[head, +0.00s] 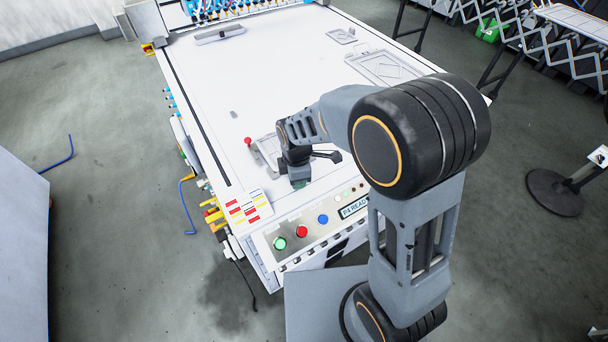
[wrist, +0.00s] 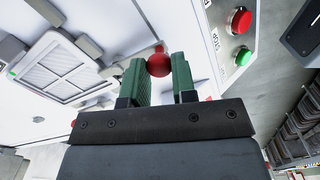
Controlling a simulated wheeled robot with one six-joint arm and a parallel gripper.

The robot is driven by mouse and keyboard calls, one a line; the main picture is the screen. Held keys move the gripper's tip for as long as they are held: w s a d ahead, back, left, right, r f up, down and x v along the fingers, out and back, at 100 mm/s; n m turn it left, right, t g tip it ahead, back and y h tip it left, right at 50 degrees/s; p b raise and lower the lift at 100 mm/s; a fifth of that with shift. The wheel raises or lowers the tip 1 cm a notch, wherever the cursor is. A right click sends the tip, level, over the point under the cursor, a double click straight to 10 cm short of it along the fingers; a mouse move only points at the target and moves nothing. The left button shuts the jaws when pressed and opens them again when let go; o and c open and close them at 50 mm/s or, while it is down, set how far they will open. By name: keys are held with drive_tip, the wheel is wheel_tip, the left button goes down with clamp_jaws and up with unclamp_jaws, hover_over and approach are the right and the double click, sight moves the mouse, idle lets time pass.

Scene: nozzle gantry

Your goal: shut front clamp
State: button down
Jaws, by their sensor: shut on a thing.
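My gripper (head: 298,183) is low over the front part of the white table, just behind the button panel. In the wrist view its green fingers (wrist: 158,74) are shut on the red ball knob (wrist: 157,61) of the front clamp, which shows between the fingertips. The clamp's lever and base are mostly hidden behind the fingers, so its angle cannot be told. In the head view the gripper hides this knob. Another red knob (head: 248,141) stands upright to the left, beside a framed plate (head: 267,149) that also shows in the wrist view (wrist: 72,66).
The front panel carries a green button (head: 279,243), a red button (head: 302,231), a blue button (head: 323,219) and a display (head: 354,208). A coloured label card (head: 247,207) lies at the left front. The table (head: 215,90) is largely clear behind the gripper.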

idle(0.5)
drive_tip(key=c, duration=0.9)
unclamp_jaws()
drive_tip(key=shift+r, duration=0.15)
wheel_tip(320, 180, up, 14)
drive_tip(key=shift+f, duration=0.2)
